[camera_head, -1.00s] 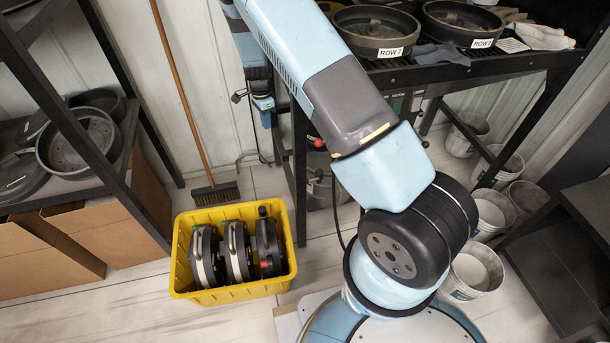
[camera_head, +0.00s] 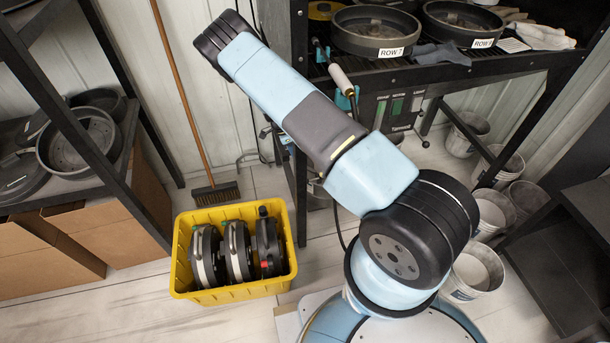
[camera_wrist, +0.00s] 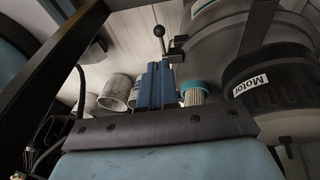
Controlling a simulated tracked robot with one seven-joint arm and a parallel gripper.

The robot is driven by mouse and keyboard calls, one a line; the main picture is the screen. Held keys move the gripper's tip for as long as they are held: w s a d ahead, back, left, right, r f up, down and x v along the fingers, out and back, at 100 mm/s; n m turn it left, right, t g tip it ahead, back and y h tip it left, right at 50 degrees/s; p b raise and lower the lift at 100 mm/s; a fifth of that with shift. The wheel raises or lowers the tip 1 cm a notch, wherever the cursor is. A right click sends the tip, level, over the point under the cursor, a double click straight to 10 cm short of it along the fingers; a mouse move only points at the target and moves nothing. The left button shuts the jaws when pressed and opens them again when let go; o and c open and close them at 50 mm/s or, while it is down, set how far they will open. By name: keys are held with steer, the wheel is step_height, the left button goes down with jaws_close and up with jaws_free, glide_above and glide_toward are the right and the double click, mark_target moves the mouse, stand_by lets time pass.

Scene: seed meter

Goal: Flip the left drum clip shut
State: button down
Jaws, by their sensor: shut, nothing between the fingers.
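In the wrist view my gripper (camera_wrist: 156,72) shows as blue fingers standing close together, shut and empty. A lever with a black ball knob (camera_wrist: 158,32) shows just beyond the fingertips; I cannot tell whether they touch. To the right are a large grey round housing (camera_wrist: 222,40) and a black cylinder labelled "Motor" (camera_wrist: 268,88). A pale ribbed part with a teal rim (camera_wrist: 195,94) sits right of the fingers. I cannot make out the left drum clip for certain in either view. In the head view I cannot pick out my gripper; the raised arm covers part of the bench.
A yellow crate (camera_head: 236,294) holding several round units stands on the floor. A broom (camera_head: 215,193) leans on the wall. Labelled round pans (camera_head: 376,32) sit on the black bench (camera_head: 470,72). Buckets (camera_head: 471,272) stand at the right. A dark frame bar (camera_wrist: 60,65) crosses the wrist view's left.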

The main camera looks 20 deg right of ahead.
steer(key=x, duration=1.4)
